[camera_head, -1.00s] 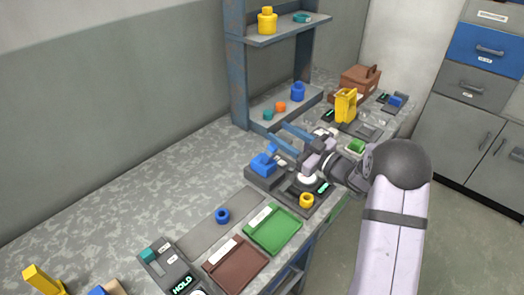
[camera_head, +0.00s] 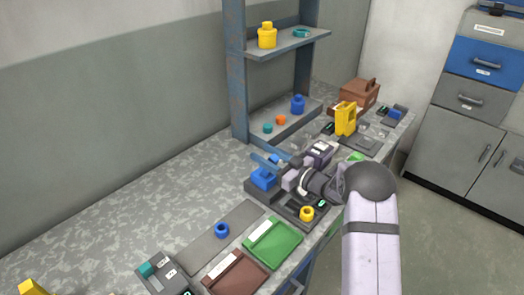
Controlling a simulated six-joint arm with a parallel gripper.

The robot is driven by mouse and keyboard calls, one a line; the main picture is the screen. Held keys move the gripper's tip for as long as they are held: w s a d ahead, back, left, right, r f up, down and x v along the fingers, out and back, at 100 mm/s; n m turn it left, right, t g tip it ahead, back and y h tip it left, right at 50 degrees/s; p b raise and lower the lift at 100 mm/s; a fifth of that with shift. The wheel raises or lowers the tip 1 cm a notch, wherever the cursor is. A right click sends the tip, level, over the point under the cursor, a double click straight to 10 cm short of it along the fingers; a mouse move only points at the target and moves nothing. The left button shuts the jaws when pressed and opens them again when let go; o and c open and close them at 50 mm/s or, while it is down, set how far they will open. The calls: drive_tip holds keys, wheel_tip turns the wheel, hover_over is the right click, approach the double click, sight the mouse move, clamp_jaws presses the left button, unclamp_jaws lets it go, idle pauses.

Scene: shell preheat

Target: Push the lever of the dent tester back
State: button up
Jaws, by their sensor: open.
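The dent tester (camera_head: 290,208) is a dark grey base on the bench. It carries a bright blue block (camera_head: 262,178), a small display and a yellow ring-shaped piece (camera_head: 307,213) at its front right. A small blue part, possibly the lever, shows above the block, close to my fingers. My gripper (camera_head: 267,154) is open, with its two long blue-grey fingers reaching left over the back of the tester. The gripper body hides the tester's middle. I cannot tell whether a finger touches the lever.
A green tray (camera_head: 274,257) and a brown tray (camera_head: 224,287) lie in front, with a blue ring (camera_head: 222,230) on a grey strip. A shelf rack (camera_head: 239,95) stands behind. A yellow stand (camera_head: 345,118) and a brown case (camera_head: 359,94) are beyond.

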drive_tip(key=shift+w+a, duration=0.5)
drive_tip(key=shift+c, duration=0.6)
clamp_jaws()
drive_tip(key=shift+w+a+r+p, duration=0.1)
drive_tip(key=shift+p, duration=0.3)
drive_tip(key=w+a+f+g+h+p, duration=0.3)
drive_tip(key=g+h+p, duration=0.3)
drive_tip(key=p, duration=1.1)
drive_tip(key=shift+w+a+f, duration=0.3)
drive_tip(key=shift+w+a, duration=0.55)
